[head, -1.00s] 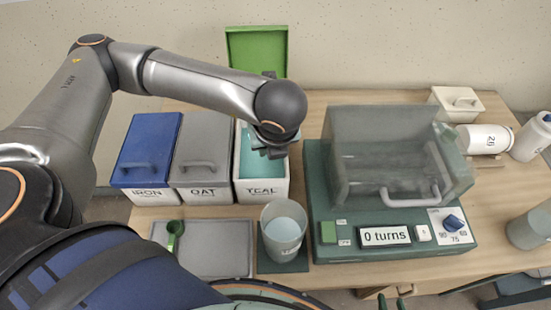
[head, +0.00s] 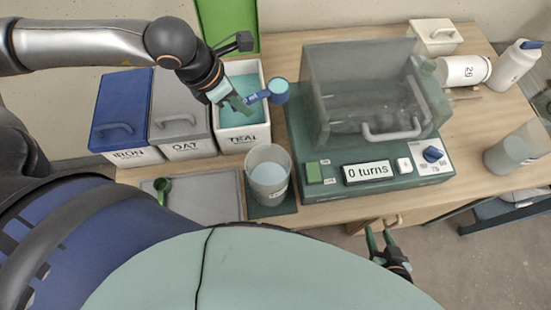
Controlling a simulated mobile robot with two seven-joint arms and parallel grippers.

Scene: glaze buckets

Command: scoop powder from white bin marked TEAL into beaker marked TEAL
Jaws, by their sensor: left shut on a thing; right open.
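The white bin marked TEAL (head: 243,136) stands open, with its green lid (head: 229,18) raised behind it and teal powder inside. My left gripper (head: 236,101) is shut on the handle of a blue scoop (head: 279,97). The scoop's cup holds teal powder and is over or just beside the bin's right rim. A clear beaker (head: 268,182) stands in front of the bin on a dark mat, with pale blue contents; its label is too small to read. My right gripper (head: 385,245) is open and empty at the table's front edge.
Bins marked IRON (head: 122,108) and OAT (head: 181,120) stand shut to the left. A grey tray (head: 212,190) holds a green scoop (head: 162,187). A machine with a clear cover (head: 365,80) reads "0 turns" at the right.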

